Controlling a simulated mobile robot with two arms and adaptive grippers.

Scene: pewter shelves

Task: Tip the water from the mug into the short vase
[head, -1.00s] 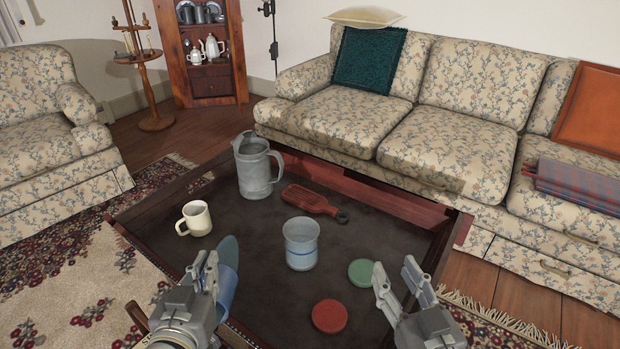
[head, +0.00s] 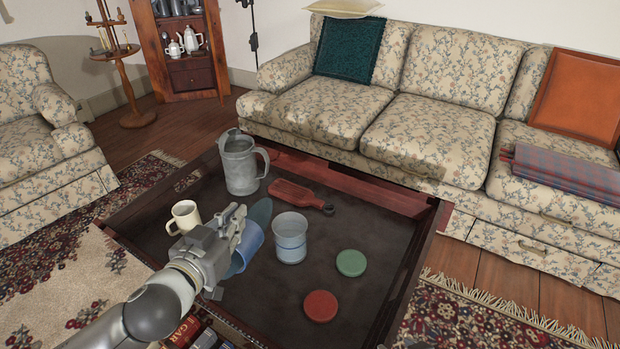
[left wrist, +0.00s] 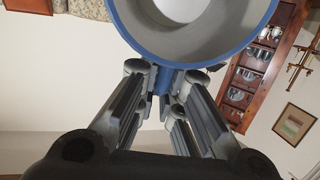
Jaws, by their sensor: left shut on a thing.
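My left gripper (head: 238,232) is shut on a blue mug (head: 248,248) and holds it tilted above the table, just left of the short vase. In the left wrist view the mug's blue rim and grey inside (left wrist: 225,42) show at the top, with its handle side between the fingers. I cannot make out whether water is in it. The short vase (head: 291,240), pale grey-blue with blue bands, stands upright on the dark tabletop. The mug and vase look close in the picture; I cannot tell the gap. My right gripper is out of view.
On the coffee table (head: 370,292) stand a grey pitcher (head: 240,165) and a cream mug (head: 184,216). A red-brown paddle (head: 297,194), a green disc (head: 351,263) and a red disc (head: 320,306) lie there too. A floral sofa (head: 430,130) stands behind.

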